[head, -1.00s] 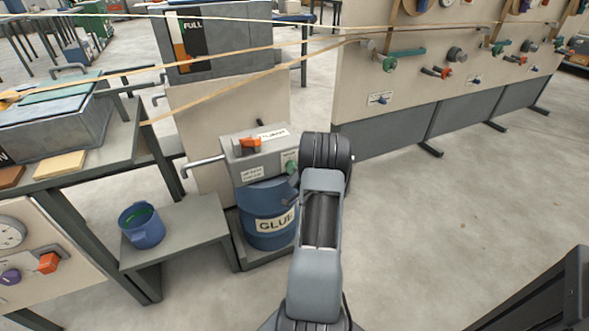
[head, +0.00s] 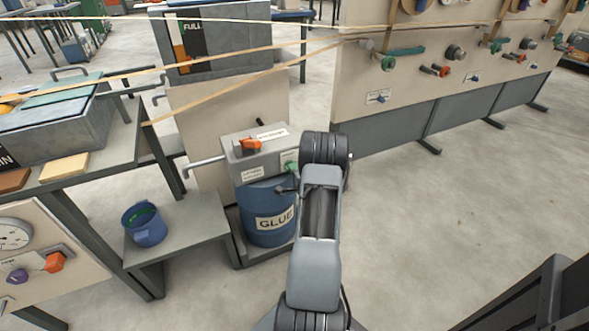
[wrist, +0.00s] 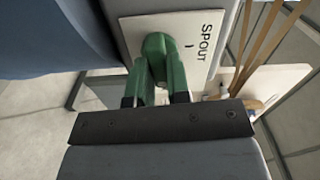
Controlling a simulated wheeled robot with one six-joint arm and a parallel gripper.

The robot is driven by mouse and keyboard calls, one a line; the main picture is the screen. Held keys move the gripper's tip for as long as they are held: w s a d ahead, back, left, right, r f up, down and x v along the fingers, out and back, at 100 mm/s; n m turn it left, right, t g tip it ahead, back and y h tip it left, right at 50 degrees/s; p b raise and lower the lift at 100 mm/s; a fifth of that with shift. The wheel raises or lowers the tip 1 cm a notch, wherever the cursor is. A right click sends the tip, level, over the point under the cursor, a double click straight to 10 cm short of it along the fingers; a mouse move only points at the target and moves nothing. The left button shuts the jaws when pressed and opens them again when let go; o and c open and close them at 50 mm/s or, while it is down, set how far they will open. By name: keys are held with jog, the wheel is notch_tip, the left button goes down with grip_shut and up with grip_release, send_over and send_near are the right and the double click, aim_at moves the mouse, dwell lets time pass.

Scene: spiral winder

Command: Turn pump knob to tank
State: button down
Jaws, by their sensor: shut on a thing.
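The green pump knob (wrist: 158,58) stands out from a white plate (wrist: 200,45) marked SPOUT with a short line under the word. In the head view the knob (head: 291,167) shows on the right end of the grey pump box (head: 262,160), above the blue GLUE drum (head: 268,205). My arm comes up from below and hides part of the box's right side. Any TANK mark on the plate cannot be seen.
An orange switch (head: 248,146) sits on top of the pump box. A blue bucket (head: 148,232) stands on a low grey bench (head: 190,240) at left. A panel wall (head: 450,85) with several knobs stands at right. The floor right of my arm is clear.

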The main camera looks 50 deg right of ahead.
jog(key=shift+m, duration=0.6)
jog(key=c, duration=1.1)
grip_release()
jog(key=p+v, duration=0.3)
jog(key=v, duration=1.1)
jog(key=shift+d, duration=0.1)
